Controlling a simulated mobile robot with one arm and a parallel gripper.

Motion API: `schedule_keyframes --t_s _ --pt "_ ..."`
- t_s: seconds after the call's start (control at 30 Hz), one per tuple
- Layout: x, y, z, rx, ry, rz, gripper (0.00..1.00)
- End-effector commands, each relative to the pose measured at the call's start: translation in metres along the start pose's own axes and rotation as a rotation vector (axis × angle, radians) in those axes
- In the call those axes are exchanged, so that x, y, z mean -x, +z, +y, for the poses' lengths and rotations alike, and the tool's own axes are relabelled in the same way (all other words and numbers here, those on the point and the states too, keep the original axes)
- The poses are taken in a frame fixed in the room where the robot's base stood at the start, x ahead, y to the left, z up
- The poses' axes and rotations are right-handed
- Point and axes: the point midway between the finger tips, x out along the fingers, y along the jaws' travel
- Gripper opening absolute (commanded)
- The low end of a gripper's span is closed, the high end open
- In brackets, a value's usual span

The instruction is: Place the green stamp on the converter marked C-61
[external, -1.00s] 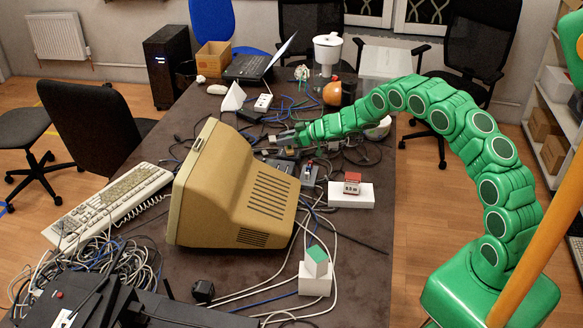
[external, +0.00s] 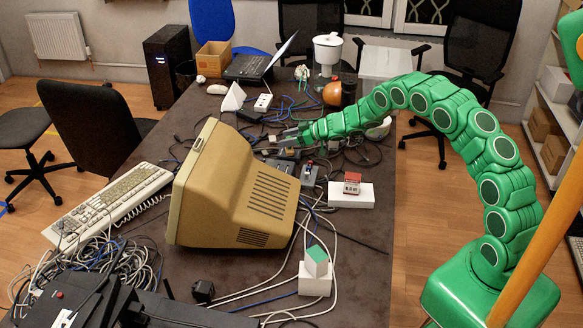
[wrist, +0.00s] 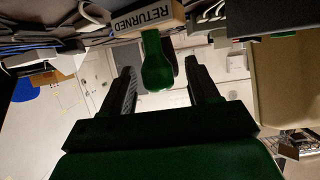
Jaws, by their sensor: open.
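A stamp with a green handle (wrist: 156,70) and a block lettered RETURNED (wrist: 150,18) shows in the wrist view, which looks upside down. The handle stands between the two dark fingers of my gripper (wrist: 161,68), with gaps on both sides. The fingers are open and do not touch it. In the external view my gripper (external: 284,134) is low over the table, behind the beige monitor. The stamp is too small to make out there. Small dark devices (external: 309,174) lie nearby among cables. I cannot read a C-61 mark on any of them.
The big beige monitor (external: 235,190) stands close to my gripper. A red-topped block on a white box (external: 350,196) and a green-topped cube on another white box (external: 314,283) are nearer. Cables (external: 352,152) clutter the table. The right front tabletop (external: 365,270) is mostly clear.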

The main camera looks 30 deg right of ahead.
Motion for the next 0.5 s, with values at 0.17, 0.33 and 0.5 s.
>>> schedule_keyframes --t_s 0.17,0.33,0.5 --pt "0.023 -0.002 0.001 0.003 0.003 0.0 0.6" --pt "0.045 0.0 0.001 0.0 0.003 -0.002 0.6" --pt "0.069 -0.002 0.001 0.002 0.003 0.001 0.6"
